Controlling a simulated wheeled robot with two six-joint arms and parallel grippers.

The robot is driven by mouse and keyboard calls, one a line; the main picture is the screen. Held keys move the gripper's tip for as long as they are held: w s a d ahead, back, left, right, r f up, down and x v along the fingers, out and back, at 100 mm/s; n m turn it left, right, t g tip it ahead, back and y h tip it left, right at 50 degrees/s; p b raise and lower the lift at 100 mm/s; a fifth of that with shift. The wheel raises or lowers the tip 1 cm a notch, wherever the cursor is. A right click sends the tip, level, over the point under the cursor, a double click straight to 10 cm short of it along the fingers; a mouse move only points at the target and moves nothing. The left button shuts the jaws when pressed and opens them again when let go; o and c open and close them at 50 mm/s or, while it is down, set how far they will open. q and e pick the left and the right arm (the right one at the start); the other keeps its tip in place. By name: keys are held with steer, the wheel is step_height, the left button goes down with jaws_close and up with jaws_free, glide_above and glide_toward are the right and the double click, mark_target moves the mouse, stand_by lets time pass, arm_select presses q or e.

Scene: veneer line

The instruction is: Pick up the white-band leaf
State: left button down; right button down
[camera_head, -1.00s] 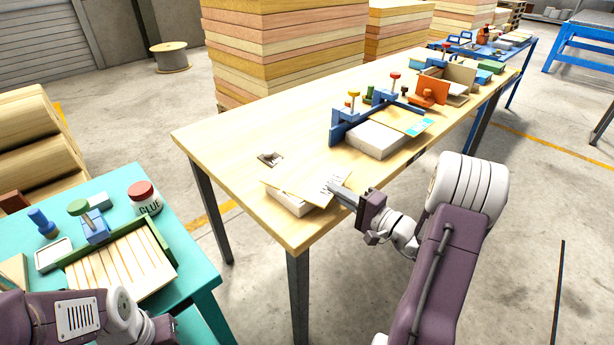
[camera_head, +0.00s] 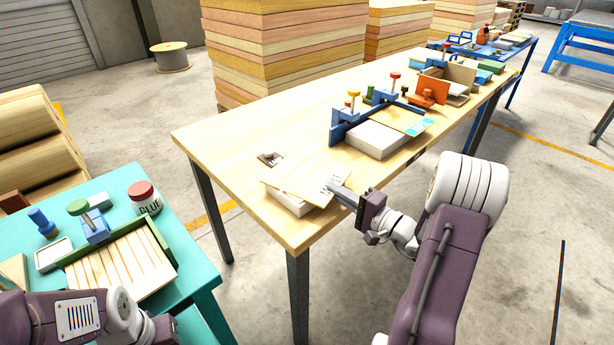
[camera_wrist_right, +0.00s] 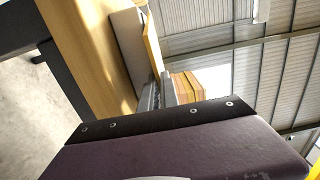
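The white-band leaf (camera_head: 309,190) is a thin pale wood sheet with a whitish marked band at its right end. It lies over a white block (camera_head: 287,201) at the near corner of the long wooden table. My right gripper (camera_head: 336,190) is at the banded end, level with the sheet. In the right wrist view the leaf (camera_wrist_right: 151,42) runs edge-on to between the two grey fingers (camera_wrist_right: 160,93). The fingers look close together, but whether they press on the leaf is unclear. My left arm shows at bottom left; its gripper is out of view.
A second leaf with a cyan band (camera_head: 403,117) lies on another white block (camera_head: 376,139) by a blue fence (camera_head: 347,128). An orange fixture (camera_head: 431,91) stands farther back. The teal table (camera_head: 203,283) holds a glue jar (camera_head: 144,197) and slats. The long table's left side is mostly clear.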

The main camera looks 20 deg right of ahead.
stand_by(0.7)
step_height(320, 180, up, 4)
steer(key=shift+r+p, duration=0.25)
steer(key=shift+p, duration=0.35)
steer(key=s+d+r+p, duration=0.1)
steer(key=d+r, duration=0.6)
steer(key=d, duration=0.5)
steer(key=a+f+n+g+y+p, duration=0.1)
steer(key=a+f+y+p, duration=0.15)
steer(key=a+p, duration=1.1)
steer(key=shift+h, duration=0.25)
steer(key=shift+w+d+f+b, duration=0.15)
steer(key=shift+d+f+b, duration=0.25)
steer(key=shift+f, duration=0.9)
steer(key=shift+w+d+f+b, duration=0.25)
steer(key=shift+d+f, duration=0.15)
steer(key=shift+f, duration=0.95)
steer(key=shift+w+d+f+b, duration=0.1)
steer(key=shift+d+f+b, duration=0.3)
steer(key=shift+f, duration=0.9)
steer(key=shift+f+b, duration=0.5)
steer(key=shift+f, duration=0.05)
